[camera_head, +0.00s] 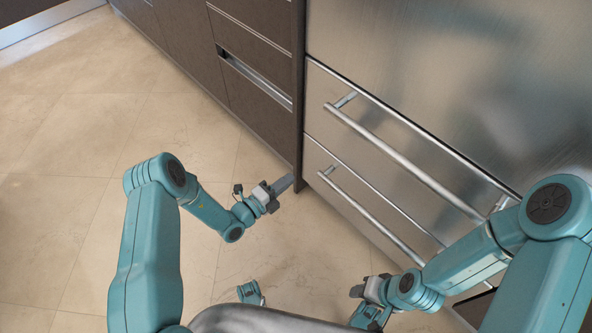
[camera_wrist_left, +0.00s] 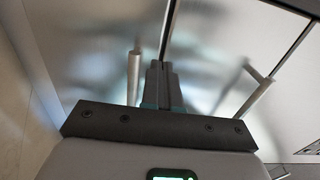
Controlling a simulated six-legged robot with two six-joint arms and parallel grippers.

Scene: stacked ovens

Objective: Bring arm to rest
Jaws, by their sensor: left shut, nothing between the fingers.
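My left gripper (camera_head: 283,185) shows in the head view, left of the lower oven front, pointing toward the oven and cabinet edge. It is shut and empty. Its closed fingers also show in the left wrist view (camera_wrist_left: 161,78), with the steel front and its handles beyond. My right gripper (camera_head: 360,292) is low in the head view, at the end of the right arm. It is small and partly covered by its own wrist, so I cannot tell whether it is open.
The steel oven (camera_head: 440,70) has an upper handle (camera_head: 400,160) and a lower handle (camera_head: 370,215) that stick out toward my arms. Dark cabinets (camera_head: 180,30) stand to its left. The tiled floor (camera_head: 70,150) is clear on the left.

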